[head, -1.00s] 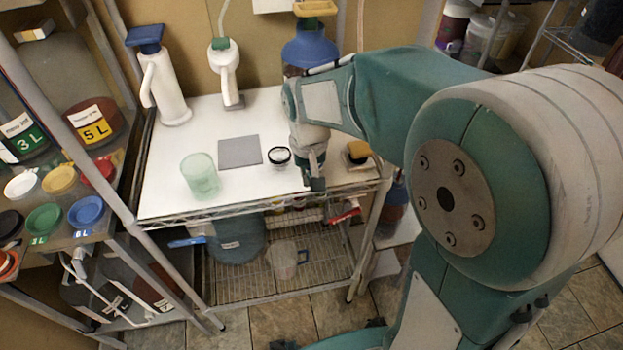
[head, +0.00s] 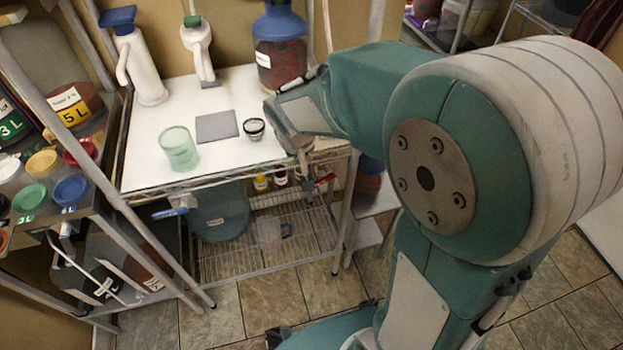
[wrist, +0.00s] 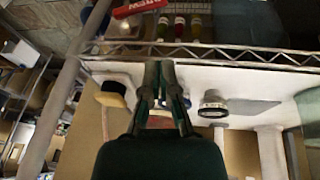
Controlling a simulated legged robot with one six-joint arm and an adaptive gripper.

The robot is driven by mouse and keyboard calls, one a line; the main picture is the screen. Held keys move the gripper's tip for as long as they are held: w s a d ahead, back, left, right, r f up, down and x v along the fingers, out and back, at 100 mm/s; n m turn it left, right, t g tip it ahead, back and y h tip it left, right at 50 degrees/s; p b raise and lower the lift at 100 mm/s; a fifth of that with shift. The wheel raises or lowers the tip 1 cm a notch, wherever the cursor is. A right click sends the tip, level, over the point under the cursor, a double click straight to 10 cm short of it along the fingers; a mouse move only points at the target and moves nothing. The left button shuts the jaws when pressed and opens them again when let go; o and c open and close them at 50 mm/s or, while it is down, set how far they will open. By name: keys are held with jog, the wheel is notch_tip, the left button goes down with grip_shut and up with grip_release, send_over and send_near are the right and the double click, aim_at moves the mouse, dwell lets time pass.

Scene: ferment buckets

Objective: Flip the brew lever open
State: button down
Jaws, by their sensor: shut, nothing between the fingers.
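My gripper (head: 305,178) is at the table's front edge near its right corner. In the wrist view its fingers (wrist: 165,68) are together, with nothing seen between them. A blue lever-like handle (head: 170,212) sticks out under the table's left front, next to a large blue-grey vessel (head: 220,212) on the lower shelf. A red piece (head: 326,179) shows just right of my gripper. A red lettered thing (wrist: 137,8) is near the top of the wrist view. I cannot tell which part is the brew lever.
The white table (head: 150,150) holds a green cup (head: 179,149), a grey square (head: 217,127), a small black-rimmed jar (head: 254,128) and white dispensers (head: 141,65). A large blue-topped jar (head: 281,50) stands behind. Small bottles (head: 261,183) are below.

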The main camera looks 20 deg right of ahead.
aim_at(319, 180)
jog(key=x, duration=1.1)
jog(key=shift+s+d+f, duration=0.3)
jog(key=shift+d, duration=0.1)
jog(key=shift+d+f, duration=0.25)
jog(key=shift+f, duration=0.3)
